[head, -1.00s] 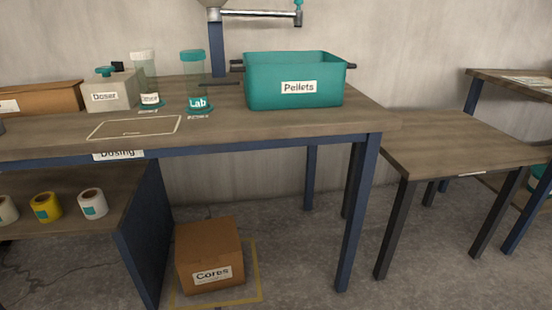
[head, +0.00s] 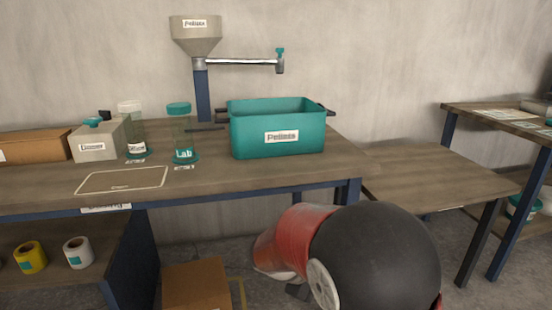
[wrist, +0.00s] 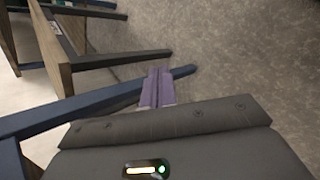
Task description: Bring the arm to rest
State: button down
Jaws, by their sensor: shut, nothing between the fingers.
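My gripper (wrist: 156,88) shows in the wrist view with its two purple fingertips together and nothing between them. It is over open floor, near dark blue and black table legs. In the head view my red and black arm (head: 375,255) fills the lower right in front of the tables. My gripper's fingers cannot be made out there.
The dosing table (head: 230,180) holds a teal Pellets bin (head: 250,140), a Lab container (head: 181,135), a grey doser box (head: 97,143) and a brown box (head: 35,146). A lower bare table (head: 430,180) stands right. A cardboard box (head: 196,285) is on the floor.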

jog(key=s+d+r+m+t+y+p, duration=0.1)
jog(key=s+r+m+y, duration=0.3)
jog(key=s+r, duration=0.4)
jog(key=s+d+r+m+t+y+p, duration=0.1)
jog(key=s+r+m+y, duration=0.3)
jog(key=s+r, duration=0.4)
jog(key=shift+s+d+r+m+t+p, duration=0.15)
jog(key=shift+s+d+m+t+p, duration=0.45)
jog(key=shift+s, duration=1.7)
jog(key=shift+d+m, duration=0.1)
jog(key=shift+m, duration=0.2)
